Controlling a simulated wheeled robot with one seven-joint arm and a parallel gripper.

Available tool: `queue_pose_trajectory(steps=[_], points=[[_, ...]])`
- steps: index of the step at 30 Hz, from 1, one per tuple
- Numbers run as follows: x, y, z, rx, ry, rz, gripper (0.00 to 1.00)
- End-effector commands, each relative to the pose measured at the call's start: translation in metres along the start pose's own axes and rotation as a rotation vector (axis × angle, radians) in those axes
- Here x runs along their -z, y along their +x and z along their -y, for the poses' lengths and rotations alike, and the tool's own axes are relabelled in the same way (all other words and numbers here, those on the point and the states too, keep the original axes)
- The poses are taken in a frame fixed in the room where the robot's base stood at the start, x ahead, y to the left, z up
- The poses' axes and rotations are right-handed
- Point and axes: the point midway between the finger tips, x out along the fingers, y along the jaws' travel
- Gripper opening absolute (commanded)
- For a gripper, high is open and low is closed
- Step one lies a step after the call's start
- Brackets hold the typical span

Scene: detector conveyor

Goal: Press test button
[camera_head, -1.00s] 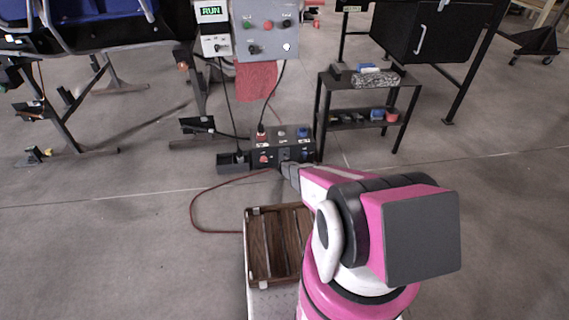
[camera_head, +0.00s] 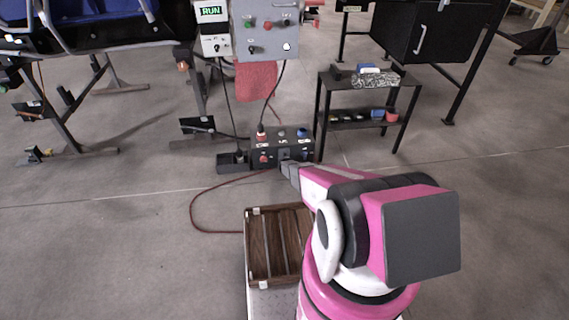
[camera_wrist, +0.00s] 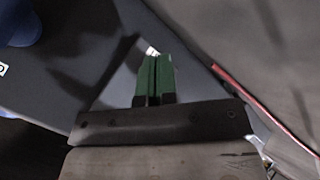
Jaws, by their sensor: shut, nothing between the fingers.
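A dark control box (camera_head: 275,158) stands low ahead of me. Its top has a red button (camera_head: 261,137), a small pale button (camera_head: 281,133) and a blue button (camera_head: 303,133). Its front also carries a red button (camera_head: 264,159). The labels are too small to read, so I cannot tell which is the test button. My gripper (camera_head: 285,167) is at the front of the box, shut and empty. In the wrist view its green fingertips (camera_wrist: 155,65) are together close to the box's dark surface (camera_wrist: 75,75). A small white part shows just beyond them. Contact cannot be told.
A wall panel (camera_head: 266,30) with buttons and a RUN display (camera_head: 211,11) stands behind. A black shelf (camera_head: 360,120) is at the right. A wooden crate (camera_head: 247,250) is near my arm. A red cable (camera_head: 191,215) lies on the floor; open floor is at the left.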

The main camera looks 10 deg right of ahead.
Motion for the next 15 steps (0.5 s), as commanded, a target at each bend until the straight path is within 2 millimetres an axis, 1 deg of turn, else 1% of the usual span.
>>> queue_pose_trajectory(steps=[15], points=[[0.0027, 0.004, -0.0027, 0.0, 0.0, 0.0, 0.0]])
